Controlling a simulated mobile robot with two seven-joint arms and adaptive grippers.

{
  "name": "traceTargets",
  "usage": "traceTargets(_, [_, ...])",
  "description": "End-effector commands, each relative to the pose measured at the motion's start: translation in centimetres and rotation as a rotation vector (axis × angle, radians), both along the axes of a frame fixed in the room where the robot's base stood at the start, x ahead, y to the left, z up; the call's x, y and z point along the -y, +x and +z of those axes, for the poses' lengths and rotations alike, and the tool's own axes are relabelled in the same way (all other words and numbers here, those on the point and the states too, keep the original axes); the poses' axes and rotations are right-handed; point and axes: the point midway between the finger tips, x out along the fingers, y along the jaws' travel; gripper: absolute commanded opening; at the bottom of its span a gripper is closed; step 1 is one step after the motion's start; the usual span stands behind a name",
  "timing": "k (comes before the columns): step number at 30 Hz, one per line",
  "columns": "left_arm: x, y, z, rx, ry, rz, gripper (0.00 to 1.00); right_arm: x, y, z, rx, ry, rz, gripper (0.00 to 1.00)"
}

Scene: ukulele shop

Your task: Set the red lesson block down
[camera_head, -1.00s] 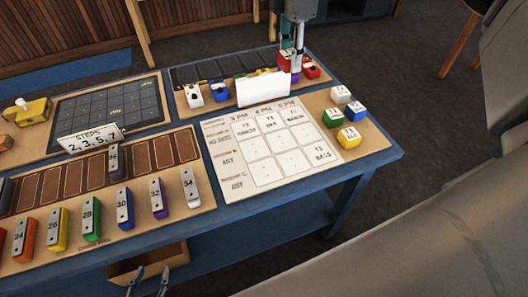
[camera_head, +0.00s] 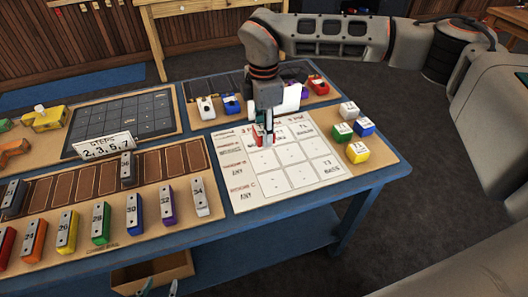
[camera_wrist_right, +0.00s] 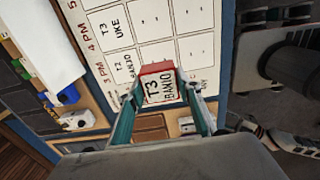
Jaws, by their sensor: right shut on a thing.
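The red lesson block (camera_head: 257,134), labelled T3 BANJO, is between the fingers of my right gripper (camera_head: 263,140). It also shows in the right wrist view (camera_wrist_right: 157,86), clasped between both teal fingers (camera_wrist_right: 160,108). The block is over the upper left part of the white schedule chart (camera_head: 292,178), near the T2 BANJO cell. Whether it touches the chart I cannot tell. My left gripper (camera_head: 159,288) shows only its fingertips at the bottom edge of the head view, apart and empty.
White, green, blue and yellow blocks (camera_head: 357,152) stand right of the chart. A blank white card (camera_head: 289,98) and a rack with several blocks, including another red one (camera_head: 318,85), are behind it. Numbered chime bars (camera_head: 134,215) stand to the left.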

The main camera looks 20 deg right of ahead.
Motion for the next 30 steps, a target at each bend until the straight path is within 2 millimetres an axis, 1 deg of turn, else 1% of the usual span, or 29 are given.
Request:
traceTargets(1, [0.0, 0.0, 0.0, 0.0, 0.0, 0.0, 0.4, 0.0, -0.1, -1.2, -0.004, 0.0, 0.0, 0.13])
traceTargets(4, [0.0, 0.0, 0.0, 0.0, 0.0, 0.0, 0.4, 0.0, -0.1, -2.9, -0.003, -0.001, 0.0, 0.13])
traceTargets(6, [0.0, 0.0, 0.0, 0.0, 0.0, 0.0, 0.4, 0.0, 0.0, -3.7, -0.002, 0.0, 0.0, 0.13])
traceTargets(11, [0.0, -0.1, -0.1, -0.003, 0.001, 0.0, 0.4, 0.0, 0.0, -4.5, -0.001, -0.001, -0.001, 0.13])
traceTargets(13, [0.0, -0.1, -0.2, -0.004, 0.001, 0.0, 0.4, 0.0, 0.0, -5.1, -0.002, -0.001, -0.001, 0.13])
traceTargets(19, [0.0, -0.1, -0.3, -0.005, 0.001, 0.0, 0.4, 0.0, -0.1, -8.0, -0.003, 0.0, 0.0, 0.13])
traceTargets(22, [0.0, -0.1, -0.3, -0.005, 0.001, 0.0, 0.4, 0.0, 0.0, -8.6, -0.001, 0.0, 0.0, 0.13])
traceTargets(30, [0.0, -0.1, -0.3, -0.005, 0.001, 0.0, 0.4, 0.0, 0.0, -8.7, -0.001, 0.0, 0.0, 0.13])
